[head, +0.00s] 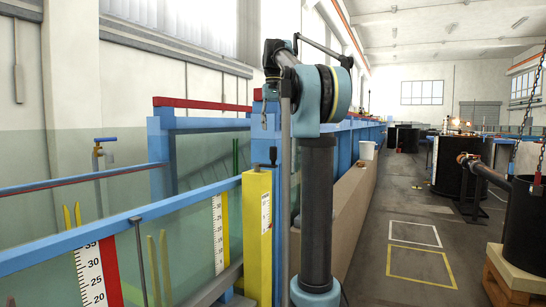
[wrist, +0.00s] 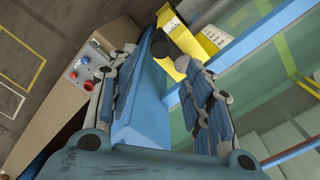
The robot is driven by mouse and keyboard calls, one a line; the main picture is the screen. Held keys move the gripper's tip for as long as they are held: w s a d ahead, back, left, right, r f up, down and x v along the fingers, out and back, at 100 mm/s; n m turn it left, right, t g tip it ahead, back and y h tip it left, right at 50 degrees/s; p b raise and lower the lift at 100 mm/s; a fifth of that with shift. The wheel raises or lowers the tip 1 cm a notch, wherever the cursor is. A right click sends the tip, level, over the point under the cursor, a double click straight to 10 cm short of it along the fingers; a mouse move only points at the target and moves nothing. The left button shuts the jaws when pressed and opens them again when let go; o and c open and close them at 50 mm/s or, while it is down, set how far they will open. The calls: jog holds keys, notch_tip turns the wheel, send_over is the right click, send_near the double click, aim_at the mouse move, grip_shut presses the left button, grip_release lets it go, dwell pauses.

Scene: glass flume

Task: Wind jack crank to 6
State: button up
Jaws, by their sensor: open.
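The yellow jack post (head: 258,230) stands at the flume's side in the head view, with a white scale label on its face. A small dark crank (head: 272,156) sits on its top. In the wrist view the yellow jack (wrist: 208,42) is beyond my fingertips, and the crank's dark round knob (wrist: 187,41) shows near its top. My gripper (wrist: 160,60) is open, its fingers spread with nothing held between them. In the head view my gripper (head: 264,118) hangs above the jack, apart from the crank. I cannot read the label's pointer.
Blue flume rails (head: 120,232) and glass walls run along the left. The floor aisle (head: 405,225) at the right is clear, with a black tank (head: 525,230) beyond.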

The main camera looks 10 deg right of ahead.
aim_at(273, 153)
notch_tip(273, 153, down, 12)
dwell(0.6)
grip_shut()
